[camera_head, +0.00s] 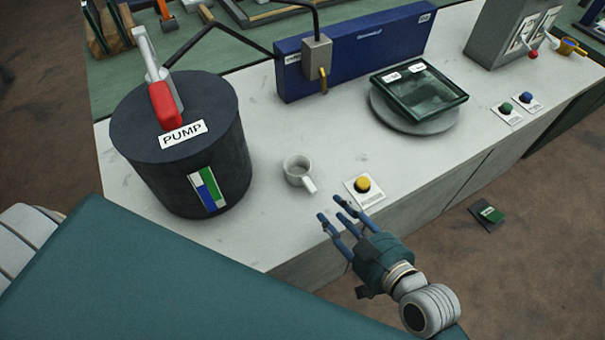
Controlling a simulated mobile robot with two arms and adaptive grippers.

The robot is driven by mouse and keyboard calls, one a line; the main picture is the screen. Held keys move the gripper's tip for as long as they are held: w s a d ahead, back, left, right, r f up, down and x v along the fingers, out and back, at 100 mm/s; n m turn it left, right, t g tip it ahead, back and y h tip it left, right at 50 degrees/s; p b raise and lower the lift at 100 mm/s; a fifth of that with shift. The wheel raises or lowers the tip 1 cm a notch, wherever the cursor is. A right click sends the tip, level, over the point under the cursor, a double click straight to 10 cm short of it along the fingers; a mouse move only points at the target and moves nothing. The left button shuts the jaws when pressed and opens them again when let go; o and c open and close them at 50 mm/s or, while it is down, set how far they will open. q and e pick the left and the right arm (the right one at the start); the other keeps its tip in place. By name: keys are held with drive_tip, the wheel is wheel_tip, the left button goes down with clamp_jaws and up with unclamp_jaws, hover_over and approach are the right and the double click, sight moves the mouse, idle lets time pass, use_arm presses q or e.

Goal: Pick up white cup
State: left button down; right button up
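A small white cup (297,170) stands upright on the pale counter (260,232), with its handle pointing toward the lower right. My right gripper (337,213) is at the counter's front edge, to the lower right of the cup and apart from it. Its blue fingers are spread open and empty, pointing toward the upper left. My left gripper is not in view.
A large dark cylinder labelled PUMP (225,140) stands left of the cup. A yellow button (363,184) on a white plate sits right of it. A tap (323,75) on a blue panel (385,42) is behind. A dark tray (420,92) rests on a round plate (385,112).

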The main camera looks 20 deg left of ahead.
sight(314, 193)
drive_tip(key=x, duration=0.3)
drive_tip(key=shift+a, duration=0.45)
drive_tip(key=shift+w+a+f+p, duration=0.15)
drive_tip(key=shift+w+a+p, duration=0.2)
drive_tip(key=shift+w+p, duration=0.1)
drive_tip(key=p+x, duration=0.1)
drive_tip(key=x, duration=0.2)
drive_tip(key=shift+w+a, duration=0.1)
drive_tip(key=shift+w+a+f, duration=0.25)
drive_tip(key=shift+a+f, duration=0.05)
drive_tip(key=shift+a, duration=0.1)
drive_tip(key=shift+d, duration=0.1)
drive_tip(key=shift+c, duration=1.3)
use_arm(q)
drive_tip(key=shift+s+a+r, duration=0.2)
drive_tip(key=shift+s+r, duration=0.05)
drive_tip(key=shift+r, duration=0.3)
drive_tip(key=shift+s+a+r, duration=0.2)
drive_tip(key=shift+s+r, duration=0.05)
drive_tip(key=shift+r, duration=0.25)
use_arm(e)
clamp_jaws()
